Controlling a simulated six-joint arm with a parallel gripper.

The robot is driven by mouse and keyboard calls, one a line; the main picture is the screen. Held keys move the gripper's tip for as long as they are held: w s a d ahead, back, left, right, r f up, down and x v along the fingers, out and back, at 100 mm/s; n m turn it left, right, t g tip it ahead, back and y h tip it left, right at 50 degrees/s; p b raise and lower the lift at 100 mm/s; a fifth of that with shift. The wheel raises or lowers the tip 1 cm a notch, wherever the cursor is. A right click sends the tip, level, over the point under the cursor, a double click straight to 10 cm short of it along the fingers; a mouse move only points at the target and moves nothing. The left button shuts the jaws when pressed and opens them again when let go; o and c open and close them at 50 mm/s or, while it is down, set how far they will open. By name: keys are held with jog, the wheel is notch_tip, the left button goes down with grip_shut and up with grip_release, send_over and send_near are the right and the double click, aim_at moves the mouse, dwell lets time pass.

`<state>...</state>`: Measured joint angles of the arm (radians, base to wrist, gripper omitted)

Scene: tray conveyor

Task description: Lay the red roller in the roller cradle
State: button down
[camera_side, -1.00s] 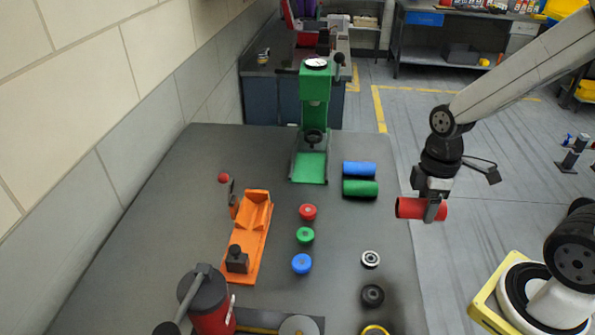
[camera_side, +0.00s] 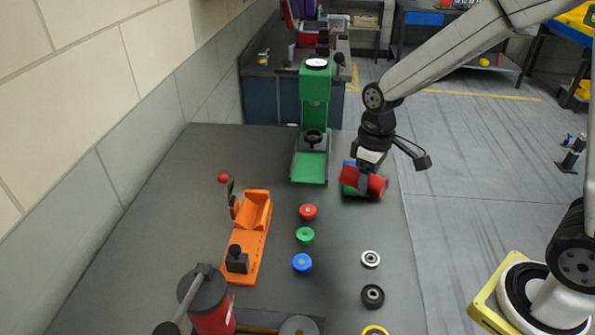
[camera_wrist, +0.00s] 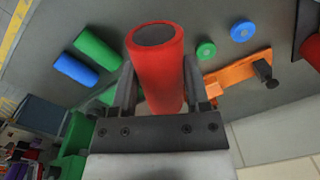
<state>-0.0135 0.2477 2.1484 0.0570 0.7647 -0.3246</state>
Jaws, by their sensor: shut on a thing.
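The red roller (camera_side: 376,185) is held in my gripper (camera_side: 364,180), above the table near its right edge. In the wrist view the red roller (camera_wrist: 157,70) sits between the two fingers of my gripper (camera_wrist: 160,88). The orange cradle (camera_side: 250,235) stands on the table to the left of the gripper, with a V-shaped rest at its far end and a dark knob at its near end. It also shows in the wrist view (camera_wrist: 232,74). Its V rest looks empty.
A blue roller (camera_wrist: 75,69) and a green roller (camera_wrist: 97,47) lie on the table. Red (camera_side: 308,212), green (camera_side: 305,235) and blue (camera_side: 302,263) caps stand between gripper and cradle. A green press (camera_side: 315,110) stands behind; a red canister (camera_side: 210,305) is in front.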

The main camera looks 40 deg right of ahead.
jog(key=w+a+f+m, duration=0.2)
jog(key=w+a+m, duration=0.4)
jog(key=w+a, duration=0.2)
jog(key=w+a+f+m, duration=0.3)
jog(key=w+a+m, duration=0.3)
jog(key=w+a, duration=0.3)
jog(key=shift+w+a+t, duration=0.3)
jog(key=shift+w+t, duration=0.1)
jog(key=shift+w, duration=0.1)
jog(key=shift+f, duration=0.3)
jog(key=shift+f, duration=2.5)
jog(key=shift+f, duration=0.35)
grip_release()
jog(key=shift+r, duration=0.1)
notch_tip(320, 180, up, 8)
jog(key=shift+s+d, duration=0.2)
